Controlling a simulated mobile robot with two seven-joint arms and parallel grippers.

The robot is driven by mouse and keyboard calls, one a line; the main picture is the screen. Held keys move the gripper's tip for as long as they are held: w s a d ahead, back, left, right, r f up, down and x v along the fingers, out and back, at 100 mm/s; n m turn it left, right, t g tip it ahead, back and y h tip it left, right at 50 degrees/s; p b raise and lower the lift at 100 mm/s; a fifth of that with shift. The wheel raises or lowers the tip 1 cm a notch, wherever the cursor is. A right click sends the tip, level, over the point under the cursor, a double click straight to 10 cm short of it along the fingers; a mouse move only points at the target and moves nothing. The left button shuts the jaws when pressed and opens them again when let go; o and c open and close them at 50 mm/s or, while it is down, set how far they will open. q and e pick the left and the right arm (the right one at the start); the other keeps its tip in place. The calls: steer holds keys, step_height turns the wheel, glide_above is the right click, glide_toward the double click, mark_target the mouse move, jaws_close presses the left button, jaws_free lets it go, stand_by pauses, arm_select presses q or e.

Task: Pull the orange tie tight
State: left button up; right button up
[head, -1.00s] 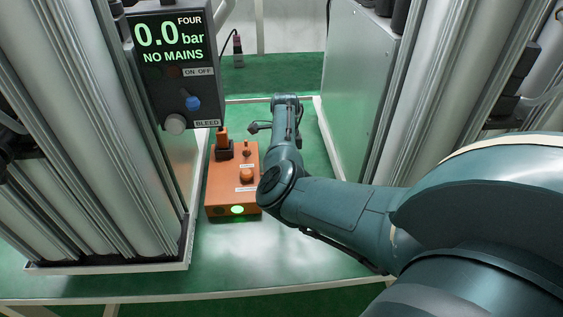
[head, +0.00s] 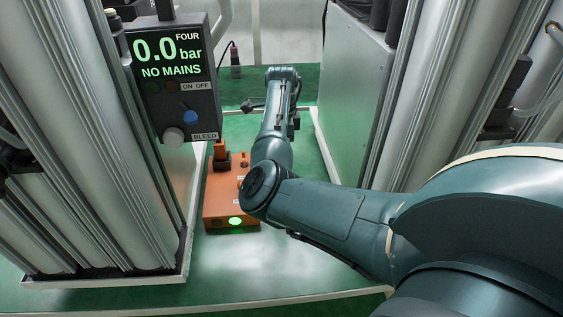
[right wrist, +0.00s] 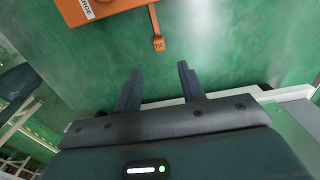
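In the head view the box (head: 222,215) sits on the green floor with a lit green lamp, partly behind my right arm. The tie cannot be made out there. My right gripper (right wrist: 158,84) is open and empty; its two dark fingers point toward the tie, which lies ahead of the gap between them, apart from both. My left gripper is not in view.
A gauge panel (head: 178,75) reading 0.0 bar, NO MAINS, hangs above the box. Metal columns (head: 90,150) stand at the left and more (head: 430,90) at the right. A grey cabinet side (head: 352,90) bounds the passage. Green floor (head: 225,255) in front of the box is clear.

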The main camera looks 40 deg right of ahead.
steer(key=shift+r, duration=1.55)
